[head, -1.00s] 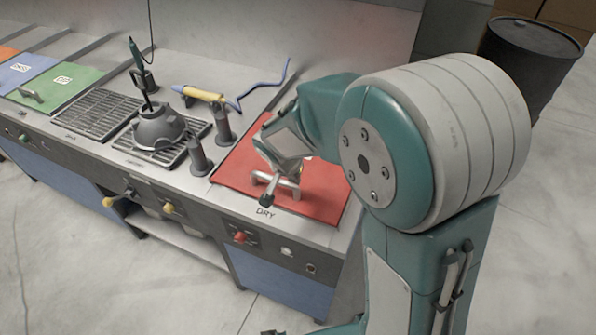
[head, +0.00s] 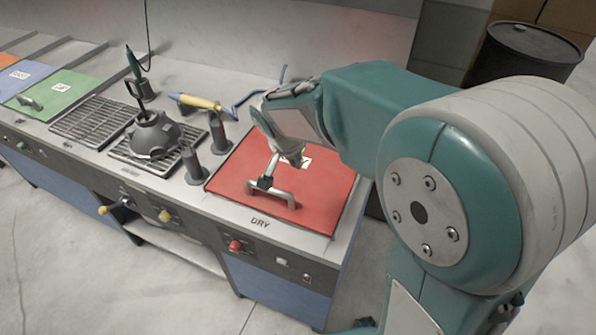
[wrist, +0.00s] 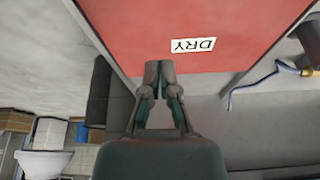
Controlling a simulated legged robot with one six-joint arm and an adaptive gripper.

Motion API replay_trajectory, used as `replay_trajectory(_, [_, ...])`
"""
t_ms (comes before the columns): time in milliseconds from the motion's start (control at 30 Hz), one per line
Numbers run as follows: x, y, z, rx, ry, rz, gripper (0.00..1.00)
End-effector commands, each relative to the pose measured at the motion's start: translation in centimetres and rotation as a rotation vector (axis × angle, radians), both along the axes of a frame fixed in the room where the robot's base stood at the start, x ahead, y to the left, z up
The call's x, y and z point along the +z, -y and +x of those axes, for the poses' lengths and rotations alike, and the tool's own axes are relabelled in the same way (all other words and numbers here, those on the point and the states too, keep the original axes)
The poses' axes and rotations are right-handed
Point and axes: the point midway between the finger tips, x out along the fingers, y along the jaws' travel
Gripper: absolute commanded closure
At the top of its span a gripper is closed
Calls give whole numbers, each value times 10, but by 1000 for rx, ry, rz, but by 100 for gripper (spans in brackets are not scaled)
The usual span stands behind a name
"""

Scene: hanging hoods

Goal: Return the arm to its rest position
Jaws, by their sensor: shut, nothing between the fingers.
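My arm reaches in from the right in the head view, with my gripper (head: 270,172) above the red DRY panel (head: 315,200). The panel has a grey bar handle (head: 278,196), and the fingertips overlap it in the picture; I cannot tell whether they touch it. In the wrist view my gripper (wrist: 159,72) is shut with nothing between its fingers. The red panel (wrist: 230,22) with its white DRY label (wrist: 193,45) fills the top of that view.
Two grey posts (head: 219,135) stand left of the panel. A dark domed fixture (head: 155,135) sits on a grate further left. A yellow-handled tool with a blue hose (head: 195,102) lies behind. A black barrel (head: 525,60) stands at the back right.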

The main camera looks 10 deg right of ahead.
Motion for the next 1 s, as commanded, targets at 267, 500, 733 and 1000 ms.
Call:
replay_trajectory(267, [28, -6, -9, 1, 0, 0, 100])
replay_trajectory(500, [32, -1, -13, 8, 1, 3, 100])
replay_trajectory(733, [64, 26, -58, 137, 13, 15, 100])
replay_trajectory(1000, [89, 54, -129, 348, 53, 12, 100])
